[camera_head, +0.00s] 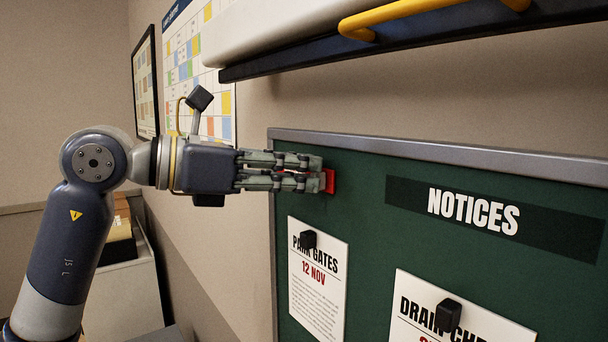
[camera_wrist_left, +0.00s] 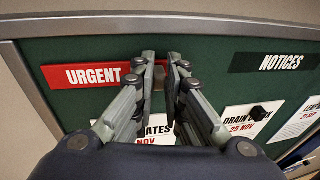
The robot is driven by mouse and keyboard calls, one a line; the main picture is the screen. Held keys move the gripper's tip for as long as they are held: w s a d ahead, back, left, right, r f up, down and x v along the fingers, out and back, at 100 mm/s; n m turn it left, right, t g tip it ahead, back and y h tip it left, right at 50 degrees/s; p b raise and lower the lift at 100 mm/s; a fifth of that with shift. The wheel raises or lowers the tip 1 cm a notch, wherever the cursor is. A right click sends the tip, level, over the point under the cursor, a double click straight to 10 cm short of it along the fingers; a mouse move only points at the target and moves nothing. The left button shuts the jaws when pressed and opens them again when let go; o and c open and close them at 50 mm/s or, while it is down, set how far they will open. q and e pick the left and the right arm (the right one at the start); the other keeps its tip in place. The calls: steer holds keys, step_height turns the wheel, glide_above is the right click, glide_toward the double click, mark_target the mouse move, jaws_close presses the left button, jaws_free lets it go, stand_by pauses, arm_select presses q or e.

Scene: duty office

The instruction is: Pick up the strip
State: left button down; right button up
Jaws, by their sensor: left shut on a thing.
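A red strip with the white word URGENT (camera_wrist_left: 92,75) lies against the green notice board (camera_wrist_left: 208,52) near its upper left corner. In the head view only a small red end of the strip (camera_head: 329,181) shows past the fingertips; the arm and gripper hide the rest. My left gripper (camera_head: 319,174) is at the board, its fingers closed on the strip near its right end. In the left wrist view a small brownish part shows between the fingertips (camera_wrist_left: 161,66). I cannot tell if the strip is touching the board. My right gripper is not in view.
A dark NOTICES header (camera_head: 480,213) is right of the gripper. Below are a PARK GATES sheet (camera_head: 318,292) and a DRAIN sheet (camera_head: 420,310), each with a black magnet. A white unit with a yellow handle (camera_head: 400,14) overhangs the board. The grey board frame (camera_head: 440,152) runs above the gripper.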

arm_select(q)
steer(key=shift+s+a+r+b, duration=0.2)
steer(key=shift+r+b, duration=0.1)
steer(key=shift+b, duration=0.4)
step_height(320, 180, up, 7)
steer(key=b, duration=0.1)
steer(key=s+a+b, duration=0.6)
steer(key=s+a, duration=0.5)
steer(key=a, duration=0.4)
steer(key=shift+s+a+f, duration=0.2)
steer(key=shift+a+f, duration=0.1)
steer(key=shift+a, duration=0.05)
steer(key=shift+c, duration=2.4)
jaws_free()
